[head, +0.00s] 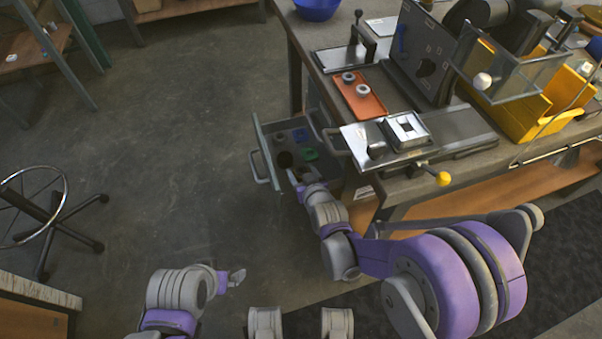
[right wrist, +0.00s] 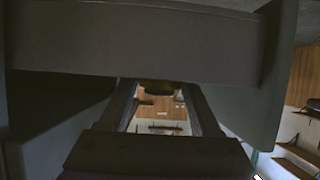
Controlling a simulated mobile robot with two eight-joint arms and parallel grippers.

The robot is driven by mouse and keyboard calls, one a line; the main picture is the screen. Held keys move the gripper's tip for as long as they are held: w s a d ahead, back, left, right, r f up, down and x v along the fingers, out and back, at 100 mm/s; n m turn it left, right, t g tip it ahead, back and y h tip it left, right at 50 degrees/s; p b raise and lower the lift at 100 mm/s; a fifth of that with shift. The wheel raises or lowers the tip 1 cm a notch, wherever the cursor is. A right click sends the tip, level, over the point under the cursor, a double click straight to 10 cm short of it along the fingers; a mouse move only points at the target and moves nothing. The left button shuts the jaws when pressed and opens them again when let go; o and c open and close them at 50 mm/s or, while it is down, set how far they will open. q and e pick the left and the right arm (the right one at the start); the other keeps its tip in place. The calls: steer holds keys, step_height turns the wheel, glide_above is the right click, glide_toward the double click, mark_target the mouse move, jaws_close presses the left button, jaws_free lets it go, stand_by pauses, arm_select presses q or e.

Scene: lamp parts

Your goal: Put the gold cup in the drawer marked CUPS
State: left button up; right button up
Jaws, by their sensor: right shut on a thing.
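My right gripper (head: 300,176) is at the near side of an open drawer (head: 264,150) under the workbench. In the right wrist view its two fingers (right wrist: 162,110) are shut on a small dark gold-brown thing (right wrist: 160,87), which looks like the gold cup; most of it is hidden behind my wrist. Green and blue things lie inside the drawer, with a dark round shape near its left wall. I cannot read any CUPS marking. My left gripper (head: 237,277) is low over the floor, away from the bench; its finger opening is unclear.
The workbench holds an orange tray (head: 362,97) with two grey rings, a metal fixture (head: 405,130), a yellow-knobbed lever (head: 443,179) and a yellow machine (head: 520,105). A stool (head: 50,215) stands at left. The floor left of the drawer is clear.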

steer(key=shift+f, duration=0.45)
steer(key=shift+f+b, duration=0.55)
steer(key=o, duration=1.4)
